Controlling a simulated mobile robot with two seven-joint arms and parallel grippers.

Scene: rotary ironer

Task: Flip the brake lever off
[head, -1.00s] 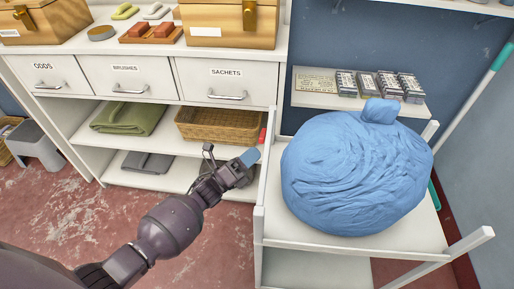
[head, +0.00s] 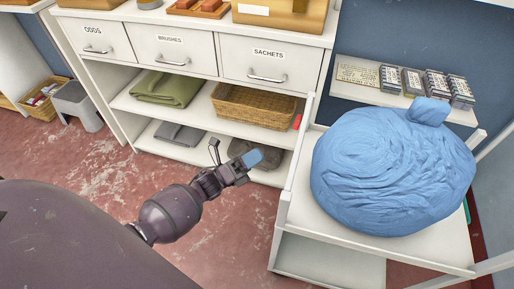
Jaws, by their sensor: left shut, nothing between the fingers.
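I cannot make out a brake lever for certain. A white cart (head: 330,255) stands at the right with a large blue cloth bundle (head: 390,170) on it; a white post rises at its left corner. My right gripper is not in view.
A white drawer cabinet (head: 196,75) stands behind, with a wicker basket (head: 254,105) and green cloth (head: 167,88) on its shelf. A grey stool (head: 76,105) is at the left. A wall shelf (head: 350,91) holds several small packs. Red floor (head: 90,155) is open at left.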

